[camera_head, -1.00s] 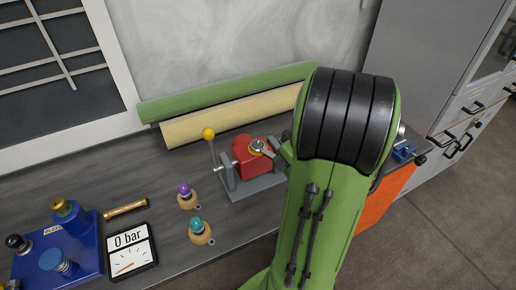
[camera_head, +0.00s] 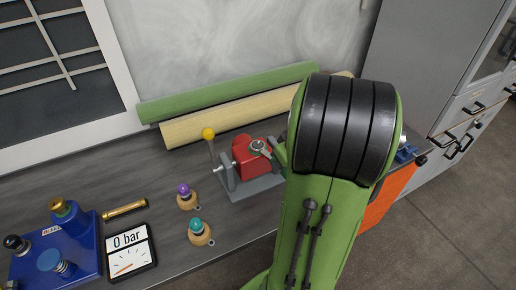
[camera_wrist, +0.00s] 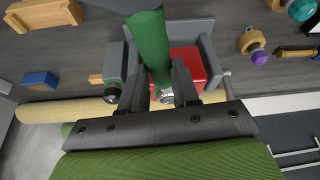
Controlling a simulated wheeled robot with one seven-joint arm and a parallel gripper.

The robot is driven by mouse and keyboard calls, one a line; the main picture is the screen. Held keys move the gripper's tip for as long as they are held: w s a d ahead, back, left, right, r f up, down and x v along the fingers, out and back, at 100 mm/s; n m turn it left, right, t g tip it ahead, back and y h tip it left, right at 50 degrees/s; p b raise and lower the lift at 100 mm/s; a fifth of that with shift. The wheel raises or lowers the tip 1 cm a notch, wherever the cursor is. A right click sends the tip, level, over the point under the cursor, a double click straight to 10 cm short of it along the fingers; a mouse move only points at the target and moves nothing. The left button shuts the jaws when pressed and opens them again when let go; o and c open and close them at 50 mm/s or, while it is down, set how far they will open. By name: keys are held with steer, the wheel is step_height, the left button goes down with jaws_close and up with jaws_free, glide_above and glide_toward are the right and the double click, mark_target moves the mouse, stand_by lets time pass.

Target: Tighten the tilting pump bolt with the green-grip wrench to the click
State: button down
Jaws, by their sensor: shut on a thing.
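The red pump (camera_head: 243,157) sits tilted in a grey bracket (camera_head: 256,190) on the bench. In the head view the wrench's metal head (camera_head: 258,146) is at the pump's top face, over the bolt, which I cannot make out beneath it. In the wrist view my gripper (camera_wrist: 163,88) is shut on the wrench's green grip (camera_wrist: 150,45), with the red pump (camera_wrist: 186,62) just behind it. My own arm hides the gripper and most of the wrench in the head view.
A yellow-knobbed lever (camera_head: 208,134) stands left of the pump. Purple-topped (camera_head: 184,190) and teal-topped (camera_head: 195,226) knobs stand in front of it. A gauge reading 0 bar (camera_head: 130,250) and a blue block (camera_head: 55,250) are at left. Green and cream rolls (camera_head: 215,118) lie behind.

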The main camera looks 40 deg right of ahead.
steer(key=shift+d+n, duration=0.5)
steer(key=shift+n, duration=0.1)
steer(key=c, duration=1.4)
jaws_free()
jaws_close()
steer(key=shift+d+r, duration=0.1)
steer(key=shift+d+y, duration=0.2)
steer(key=shift+y, duration=0.1)
